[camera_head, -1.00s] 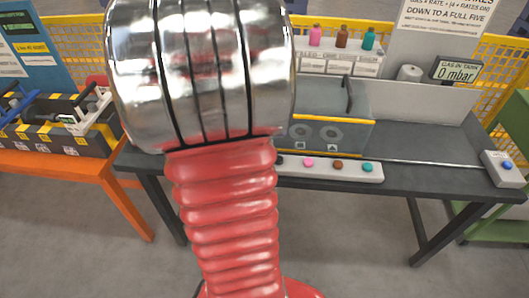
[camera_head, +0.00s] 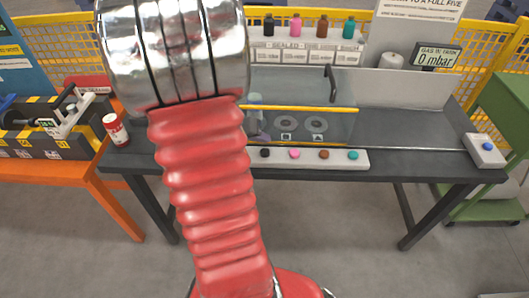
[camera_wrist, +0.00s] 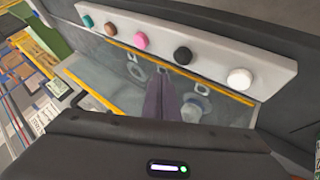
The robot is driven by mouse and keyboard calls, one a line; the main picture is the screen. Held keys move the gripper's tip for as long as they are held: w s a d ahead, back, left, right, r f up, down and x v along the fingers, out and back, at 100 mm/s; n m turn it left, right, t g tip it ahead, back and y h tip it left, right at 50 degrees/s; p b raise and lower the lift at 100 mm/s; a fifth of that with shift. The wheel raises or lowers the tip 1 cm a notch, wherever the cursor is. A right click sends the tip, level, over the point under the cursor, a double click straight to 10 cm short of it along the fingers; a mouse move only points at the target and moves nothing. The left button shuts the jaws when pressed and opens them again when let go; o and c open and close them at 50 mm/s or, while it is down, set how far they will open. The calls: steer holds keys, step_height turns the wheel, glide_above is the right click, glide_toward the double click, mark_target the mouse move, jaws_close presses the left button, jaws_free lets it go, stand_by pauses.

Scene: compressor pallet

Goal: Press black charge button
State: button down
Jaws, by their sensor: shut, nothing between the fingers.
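The black button (camera_head: 265,153) sits on a pale button strip (camera_head: 335,161) along the bench's front edge, left of pink, brown and teal buttons. In the wrist view the black button (camera_wrist: 182,55) lies between the pink button (camera_wrist: 141,41) and a white button (camera_wrist: 240,78). My gripper (camera_wrist: 176,74) is shut and empty. Its fingertips appear just below the black button in the wrist picture; I cannot tell the gap. My arm hides most of the gripper and the strip's left end in the head view.
Behind the strip is a clear-walled chamber (camera_head: 290,90) with yellow edging. A box with a blue button (camera_head: 487,147) stands at the bench's right end. A gauge (camera_head: 436,57) reads 0 mbar. A red-and-white can (camera_head: 116,130) stands at left. The bench's right part (camera_head: 415,125) is mostly clear.

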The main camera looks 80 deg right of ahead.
mark_target(262, 153)
steer(key=shift+f, duration=1.4)
stand_by(1.0)
steer(key=shift+f, duration=0.4)
steer(key=shift+f, duration=0.6)
stand_by(1.0)
steer(key=shift+r, duration=1.05)
steer(key=shift+r, duration=0.1)
steer(key=shift+r, duration=2.4)
